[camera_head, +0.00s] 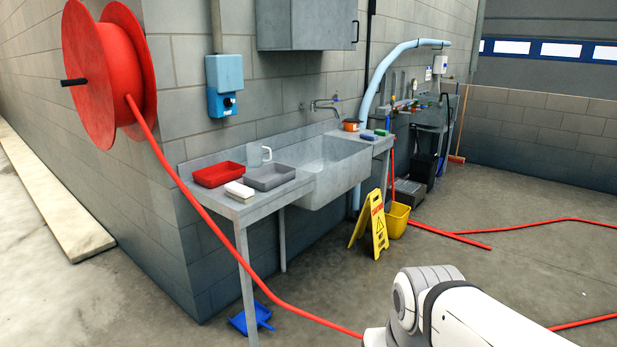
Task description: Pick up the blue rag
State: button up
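Two small flat items lie on the counter right of the sink. One is blue (381,132) and may be the blue rag, but it is too small to tell cloth from sponge. My white arm shows at the bottom right, well in front of the counter. My gripper is out of the picture, so its opening and contents are hidden.
The metal sink counter (330,170) holds a red tray (219,174), grey tray (270,177), white block (239,190), jug and orange-brown pot (351,125). A yellow sign (374,226) and yellow bucket (397,219) stand by it. Red hose crosses the floor; a blue dustpan (252,318) lies below.

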aim_at(365, 136)
jog(key=z, duration=0.3)
jog(key=i, duration=0.55)
jog(key=z, duration=0.55)
jog(key=i, duration=1.6)
jog(key=z, duration=0.45)
jog(key=i, duration=1.55)
jog(key=u, duration=0.45)
jog(key=i, duration=1.4)
jog(key=u, duration=1.55)
jog(key=i, duration=1.05)
jog(key=u, duration=0.45)
jog(key=k, duration=0.9)
jog(key=u, duration=0.05)
